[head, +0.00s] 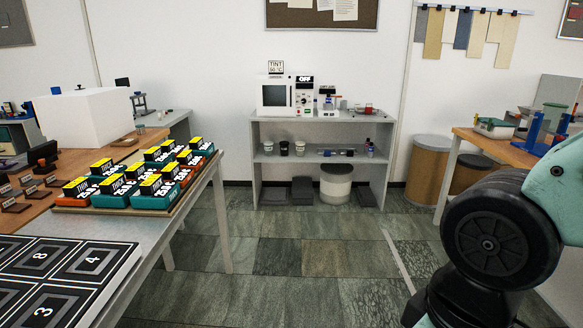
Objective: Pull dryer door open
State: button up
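The white dryer (291,108) stands on the top of a grey shelf unit against the back wall, across the room. Its door has a dark grey window (274,96) on the left side and looks shut. A control panel (304,94) with a knob and buttons is on the right, under a sign reading OFF. A door handle is too small to make out. Only thick teal and black links of my arm show at the lower right; my gripper is outside the view.
The grey shelf unit (254,145) also holds several small items. A table (200,190) with labelled boxes (154,178) and a numbered board (60,275) fills the left. A wooden bench (476,138) and bins (430,160) stand right. Tiled floor (300,245) between is clear.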

aim_at(289, 109)
jog(key=i, duration=2.6)
jog(key=i+l, duration=0.1)
jog(key=i, duration=2.5)
jog(key=j+u, duration=0.05)
jog(key=j, duration=0.1)
